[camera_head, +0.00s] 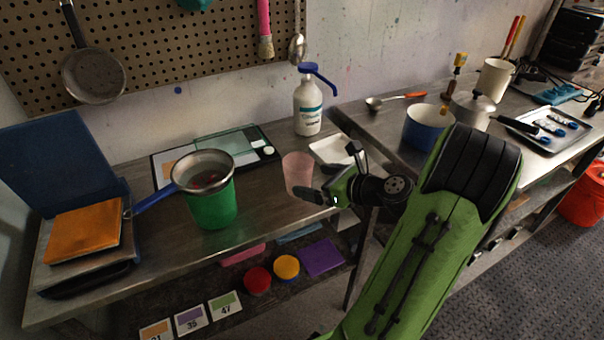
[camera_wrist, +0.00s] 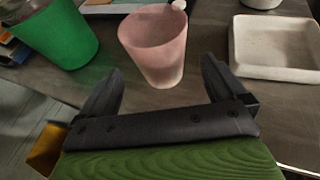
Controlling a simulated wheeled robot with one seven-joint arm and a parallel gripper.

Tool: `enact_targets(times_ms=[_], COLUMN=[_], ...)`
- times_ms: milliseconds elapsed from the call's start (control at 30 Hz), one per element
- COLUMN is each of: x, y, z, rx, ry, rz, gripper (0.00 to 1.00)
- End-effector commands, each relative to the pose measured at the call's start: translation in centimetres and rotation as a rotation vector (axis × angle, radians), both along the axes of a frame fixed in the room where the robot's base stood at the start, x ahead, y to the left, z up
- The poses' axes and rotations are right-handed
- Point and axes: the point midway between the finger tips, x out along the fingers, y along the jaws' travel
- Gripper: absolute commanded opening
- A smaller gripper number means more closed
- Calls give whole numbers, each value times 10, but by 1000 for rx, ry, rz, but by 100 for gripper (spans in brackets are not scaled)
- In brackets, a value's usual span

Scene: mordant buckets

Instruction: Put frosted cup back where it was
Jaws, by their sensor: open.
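The frosted cup (camera_head: 298,172) is a translucent pink tumbler standing upright on the metal table, right of the green bucket. In the wrist view the cup (camera_wrist: 155,48) stands just ahead of my gripper (camera_wrist: 158,85), roughly centred between the two fingers. My gripper is open and empty, with a finger on each side of the near space before the cup. In the head view my gripper (camera_head: 322,196) is close to the cup's lower right side. Whether a finger touches the cup cannot be told.
A green bucket (camera_head: 211,207) with a sieve (camera_head: 202,172) on top stands left of the cup. A white tray (camera_head: 330,150) lies right behind it, and a pump bottle (camera_head: 308,108) stands at the back. A blue pot (camera_head: 424,130) is on the right table.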

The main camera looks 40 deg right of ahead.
Motion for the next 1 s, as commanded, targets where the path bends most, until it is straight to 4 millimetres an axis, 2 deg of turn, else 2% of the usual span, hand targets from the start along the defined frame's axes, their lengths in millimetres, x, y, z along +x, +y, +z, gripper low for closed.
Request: enact_targets(times_ms=[33, 100, 300, 1000], x=[-13, -29, -54, -56], y=[-3, -4, -5, -6], z=[10, 16, 24, 23], rx=[0, 1, 0, -1], ry=[1, 0, 0, 0], rz=[-7, -6, 0, 1], gripper=[98, 98, 98, 98])
